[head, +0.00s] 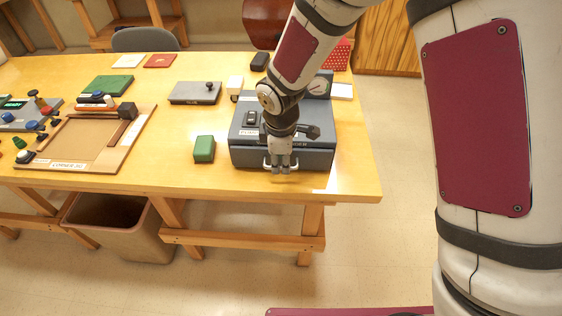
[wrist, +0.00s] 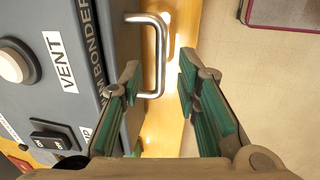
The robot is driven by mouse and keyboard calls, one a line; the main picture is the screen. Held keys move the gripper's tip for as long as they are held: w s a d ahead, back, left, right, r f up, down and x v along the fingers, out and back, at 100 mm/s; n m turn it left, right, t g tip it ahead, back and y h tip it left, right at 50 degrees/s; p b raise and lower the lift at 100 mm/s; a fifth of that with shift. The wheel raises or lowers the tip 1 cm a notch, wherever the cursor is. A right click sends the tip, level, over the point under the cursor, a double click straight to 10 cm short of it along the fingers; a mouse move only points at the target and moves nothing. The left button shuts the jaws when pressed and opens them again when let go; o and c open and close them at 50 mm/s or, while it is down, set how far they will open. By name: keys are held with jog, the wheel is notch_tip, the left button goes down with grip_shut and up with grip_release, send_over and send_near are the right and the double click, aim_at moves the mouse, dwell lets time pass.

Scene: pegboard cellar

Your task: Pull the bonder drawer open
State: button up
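The bonder (head: 310,153) is a blue-grey box at the right end of the wooden table. In the wrist view the bonder (wrist: 92,45) fills the left side, with a "VENT" label, a pale round knob and a black switch. A metal bar handle (wrist: 161,55) stands out from its front. My gripper (head: 280,172) points down at the bonder's front and hides part of it. In the wrist view my gripper (wrist: 160,70) is open, and the handle's bar shows between its two green-padded fingers. I cannot tell whether either finger touches it. The drawer appears shut.
A wooden tray (head: 55,163) is farther left. The table's front edge (head: 250,186) is just in front of the bonder, with open floor beyond.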

jog(key=shift+w+f, duration=0.2)
jog(key=shift+f, duration=0.75)
grip_shut()
